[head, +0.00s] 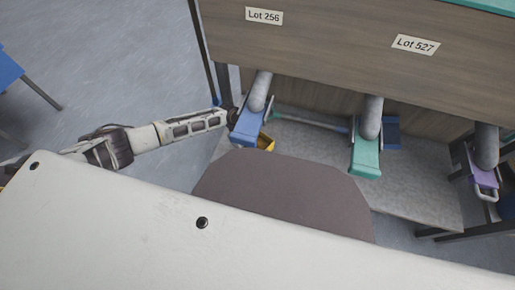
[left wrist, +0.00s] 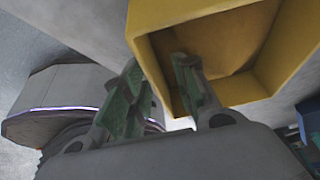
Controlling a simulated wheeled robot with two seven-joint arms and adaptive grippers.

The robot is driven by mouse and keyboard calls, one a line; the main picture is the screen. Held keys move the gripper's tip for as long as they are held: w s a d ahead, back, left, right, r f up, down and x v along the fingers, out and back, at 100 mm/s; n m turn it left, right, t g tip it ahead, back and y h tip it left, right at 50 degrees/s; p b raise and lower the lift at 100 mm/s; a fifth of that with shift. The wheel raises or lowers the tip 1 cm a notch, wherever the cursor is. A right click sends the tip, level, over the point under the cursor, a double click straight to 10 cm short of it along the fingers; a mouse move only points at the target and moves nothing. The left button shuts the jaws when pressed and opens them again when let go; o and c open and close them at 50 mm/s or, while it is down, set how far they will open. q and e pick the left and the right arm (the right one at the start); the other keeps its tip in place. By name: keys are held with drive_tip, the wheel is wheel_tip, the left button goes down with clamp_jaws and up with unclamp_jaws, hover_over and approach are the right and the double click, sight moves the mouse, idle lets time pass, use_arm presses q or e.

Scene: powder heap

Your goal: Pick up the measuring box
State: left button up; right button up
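The measuring box appears to be the yellow open-topped box (left wrist: 288,62), which fills the upper right of the left wrist view. In the head view only a small yellow part (head: 266,142) shows, below the blue chute; the rest is hidden. My left gripper (left wrist: 158,72) has its two fingers apart. The left finger is outside the box's near wall and the right finger overlaps the box opening, with the wall's edge between them. I cannot tell whether either finger touches the wall. In the head view the left gripper is mostly hidden beside the blue chute. My right gripper is not in view.
A wooden hopper cabinet (head: 330,50) labelled Lot 256 and Lot 527 stands ahead. A dark blue object (head: 393,133) sits behind the green chute.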

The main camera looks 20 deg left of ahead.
use_arm(q)
drive_tip(key=shift+f, duration=0.25)
idle(0.3)
drive_tip(key=shift+c, duration=0.2)
clamp_jaws()
